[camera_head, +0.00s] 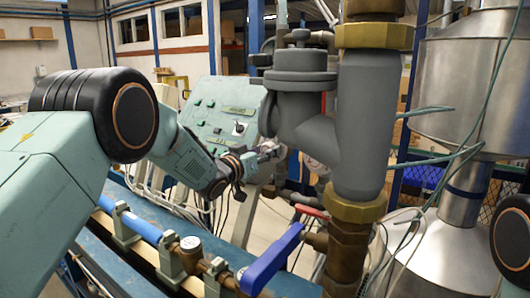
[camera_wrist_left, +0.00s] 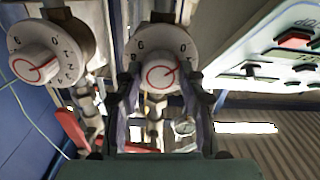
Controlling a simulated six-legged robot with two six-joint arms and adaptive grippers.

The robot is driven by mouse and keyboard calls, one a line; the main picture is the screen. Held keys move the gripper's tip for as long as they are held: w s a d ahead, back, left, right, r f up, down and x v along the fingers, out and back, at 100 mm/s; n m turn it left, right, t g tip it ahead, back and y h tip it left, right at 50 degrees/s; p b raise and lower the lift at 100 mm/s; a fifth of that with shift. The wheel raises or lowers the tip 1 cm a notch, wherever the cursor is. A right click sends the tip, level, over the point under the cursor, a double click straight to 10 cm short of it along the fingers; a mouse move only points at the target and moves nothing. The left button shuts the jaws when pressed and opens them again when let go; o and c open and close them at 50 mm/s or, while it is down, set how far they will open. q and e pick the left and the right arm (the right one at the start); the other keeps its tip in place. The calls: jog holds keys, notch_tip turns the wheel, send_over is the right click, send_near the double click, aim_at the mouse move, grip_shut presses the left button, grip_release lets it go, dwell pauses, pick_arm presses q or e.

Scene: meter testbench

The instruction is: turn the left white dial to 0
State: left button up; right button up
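Two round white dials with dark numbers and red markings show in the left wrist view. One dial (camera_wrist_left: 36,62) is at the left. The other dial (camera_wrist_left: 160,70) is in the middle, framed between the fingers of my left gripper (camera_wrist_left: 162,88). The fingers are spread, one on each side of this dial, and I cannot tell whether they touch it. The red pointer on each dial slants toward the upper right. In the head view, my left gripper (camera_head: 266,154) is beside the big grey pipe, and the dials there are mostly hidden. My right gripper is out of view.
A pale green control panel (camera_head: 218,112) stands behind the left arm; its buttons also show at the wrist view's right. A thick grey pipe (camera_head: 365,125) with brass collars is close on the right. A blue-handled valve (camera_head: 272,262) and blue pipe are below.

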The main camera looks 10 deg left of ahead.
pick_arm(q)
jog(key=shift+a, duration=0.1)
jog(key=c, duration=0.3)
jog(key=shift+c, duration=1.2)
jog(key=shift+f+n+p, duration=0.1)
jog(key=shift+n+p, duration=0.35)
jog(key=shift+n, duration=0.25)
jog(key=o, duration=1.2)
jog(key=shift+w, duration=0.1)
jog(key=v, duration=1.2)
jog(key=shift+f, duration=0.15)
